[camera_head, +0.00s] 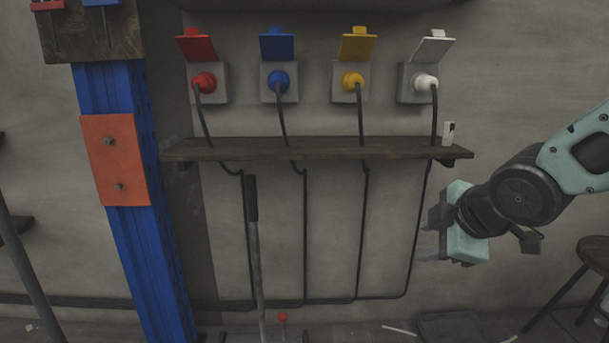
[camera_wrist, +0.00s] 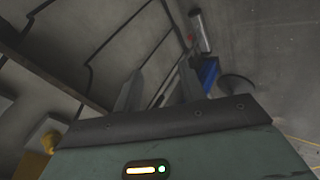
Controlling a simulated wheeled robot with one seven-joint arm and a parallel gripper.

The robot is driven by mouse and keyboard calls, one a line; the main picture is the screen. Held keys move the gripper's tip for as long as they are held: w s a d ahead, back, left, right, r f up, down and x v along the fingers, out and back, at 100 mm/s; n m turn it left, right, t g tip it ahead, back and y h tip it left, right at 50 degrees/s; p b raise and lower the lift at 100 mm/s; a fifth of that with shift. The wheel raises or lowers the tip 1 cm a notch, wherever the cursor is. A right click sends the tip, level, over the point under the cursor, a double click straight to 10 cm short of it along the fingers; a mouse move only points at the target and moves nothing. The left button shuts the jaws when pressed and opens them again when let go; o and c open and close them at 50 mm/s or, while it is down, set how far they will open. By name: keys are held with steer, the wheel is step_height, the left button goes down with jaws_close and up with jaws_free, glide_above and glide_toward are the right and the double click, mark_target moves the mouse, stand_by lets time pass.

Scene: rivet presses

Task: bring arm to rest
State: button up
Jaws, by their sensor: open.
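My gripper (camera_head: 432,229) is at the right of the head view, on my teal and black arm. It is in front of the wall, below the right end of the wooden shelf, and points left. In the wrist view my gripper (camera_wrist: 157,92) shows two dark fingers standing apart, with nothing between them. It touches nothing that I can see.
Red (camera_head: 204,82), blue (camera_head: 278,80), yellow (camera_head: 352,80) and white (camera_head: 425,82) plugs sit in wall sockets above the shelf (camera_head: 310,149). Their cables hang down the wall. A blue post (camera_head: 135,240) stands left, a grey pole (camera_head: 256,260) mid-left, a stool (camera_head: 595,252) right.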

steer(key=s+a+f+m+g, duration=0.1)
steer(key=s+a+m+g, duration=0.15)
steer(key=s, duration=0.45)
steer(key=s+a+f+m+g+h+p, duration=0.1)
steer(key=s+a+f+m+g, duration=0.15)
steer(key=s, duration=0.55)
steer(key=s+a+f+m+g, duration=0.1)
steer(key=s+a+m+g, duration=0.15)
steer(key=s, duration=0.45)
step_height(320, 180, up, 38)
steer(key=s+p, duration=0.1)
steer(key=p, duration=3.7)
steer(key=shift+s+m+g+h, duration=0.15)
steer(key=shift+m+g+h, duration=0.15)
steer(key=shift+m+g, duration=0.05)
steer(key=shift+d, duration=0.1)
